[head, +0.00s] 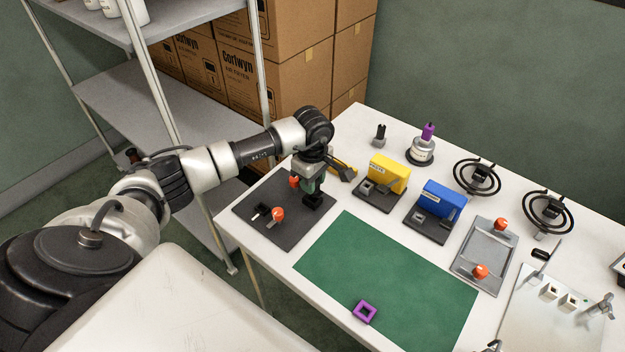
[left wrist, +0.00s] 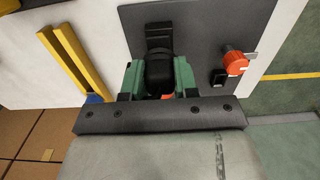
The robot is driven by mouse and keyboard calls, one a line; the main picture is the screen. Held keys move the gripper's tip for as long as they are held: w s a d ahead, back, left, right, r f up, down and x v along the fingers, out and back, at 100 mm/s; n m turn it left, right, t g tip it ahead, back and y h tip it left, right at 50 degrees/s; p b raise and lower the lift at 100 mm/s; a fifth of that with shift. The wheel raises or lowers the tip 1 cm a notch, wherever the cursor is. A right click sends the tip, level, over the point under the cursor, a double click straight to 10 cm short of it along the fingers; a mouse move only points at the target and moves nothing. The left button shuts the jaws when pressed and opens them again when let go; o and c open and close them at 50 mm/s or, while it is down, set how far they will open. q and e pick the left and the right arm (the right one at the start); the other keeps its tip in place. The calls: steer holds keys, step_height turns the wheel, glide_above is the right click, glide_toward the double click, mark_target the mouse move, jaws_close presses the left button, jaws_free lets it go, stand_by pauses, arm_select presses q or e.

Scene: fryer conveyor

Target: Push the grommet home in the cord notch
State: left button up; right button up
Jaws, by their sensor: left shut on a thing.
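My left gripper (head: 312,188) points down over the dark fixture plate (head: 255,228) at the table's left end. In the left wrist view its green fingers (left wrist: 159,80) are shut on a dark rounded piece (left wrist: 160,74), which looks like the grommet. A black upright block (left wrist: 159,36) stands on the plate right beside this piece; it may hold the cord notch. Whether the piece is seated in a notch is hidden by the fingers. The plate also carries a red-orange knob (head: 278,214), seen in the left wrist view too (left wrist: 235,63). My right gripper is not in view.
A purple square ring (head: 365,312) lies on the green mat (head: 385,265), otherwise clear. A grey tray (head: 468,277) with red knobs and black coils (head: 477,176) are further right. Shelving stands behind my arm.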

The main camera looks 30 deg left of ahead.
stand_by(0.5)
arm_select(q)
steer(key=shift+f+b, duration=0.1)
steer(key=shift+b, duration=0.35)
stand_by(0.6)
steer(key=shift+f+b, duration=0.35)
steer(key=shift+f, duration=0.05)
stand_by(0.3)
steer(key=shift+f+b, duration=0.85)
steer(key=shift+f, duration=0.2)
steer(key=o, duration=1.1)
steer(key=shift+r, duration=0.1)
